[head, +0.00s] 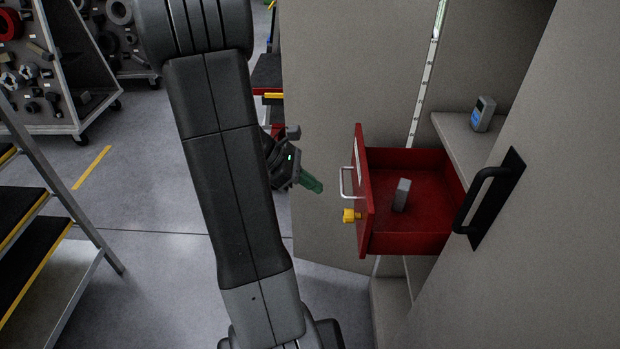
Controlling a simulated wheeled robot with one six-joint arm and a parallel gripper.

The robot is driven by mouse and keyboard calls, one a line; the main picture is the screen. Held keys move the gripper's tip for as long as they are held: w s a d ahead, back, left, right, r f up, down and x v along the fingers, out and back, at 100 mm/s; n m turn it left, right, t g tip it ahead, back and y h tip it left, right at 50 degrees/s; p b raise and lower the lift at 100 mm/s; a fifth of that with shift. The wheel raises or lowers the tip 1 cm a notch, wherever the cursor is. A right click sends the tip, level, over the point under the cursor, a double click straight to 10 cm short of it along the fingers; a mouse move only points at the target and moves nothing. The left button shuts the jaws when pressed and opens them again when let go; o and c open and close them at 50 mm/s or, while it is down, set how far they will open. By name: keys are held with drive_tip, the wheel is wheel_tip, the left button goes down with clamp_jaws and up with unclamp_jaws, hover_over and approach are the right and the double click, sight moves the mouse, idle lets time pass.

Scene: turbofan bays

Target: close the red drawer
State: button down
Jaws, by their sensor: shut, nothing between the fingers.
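The red drawer (413,245) stands pulled out of a grey cabinet at the right of the head view. Its front panel faces left and carries a silver bar handle (346,183) and a yellow knob-like part (350,215). A small grey block (401,195) stands upright inside the drawer. My gripper (312,183) is left of the drawer front, at about handle height, with its green fingertips pointing toward the drawer. It is shut and empty, and a gap shows between it and the handle. Part of my gripper is hidden behind my arm.
A grey cabinet door with a black handle (487,198) stands close at the right. A small grey device with a blue screen (482,114) sits on a shelf (466,147) behind the drawer. Black steps (30,260) stand at the left. The floor between is clear.

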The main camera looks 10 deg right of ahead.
sight(358, 204)
drive_tip(key=d+f, duration=0.1)
drive_tip(key=d, duration=0.1)
drive_tip(key=s+d+f, duration=0.1)
drive_tip(key=d, duration=0.2)
drive_tip(key=s+d+f, duration=0.1)
drive_tip(key=d+f, duration=0.1)
drive_tip(key=shift+d, duration=0.6)
drive_tip(key=shift+d, duration=0.1)
drive_tip(key=s+d+b, duration=0.1)
drive_tip(key=d, duration=0.6)
drive_tip(key=s+d+b, duration=0.2)
drive_tip(key=d, duration=0.6)
drive_tip(key=s+d+b, duration=0.1)
drive_tip(key=s+d, duration=0.1)
drive_tip(key=d, duration=0.5)
drive_tip(key=shift+s+d, duration=0.25)
drive_tip(key=shift+d, duration=0.35)
drive_tip(key=shift+s+d+r, duration=0.1)
drive_tip(key=shift+r, duration=0.1)
drive_tip(key=shift+d+r, duration=0.15)
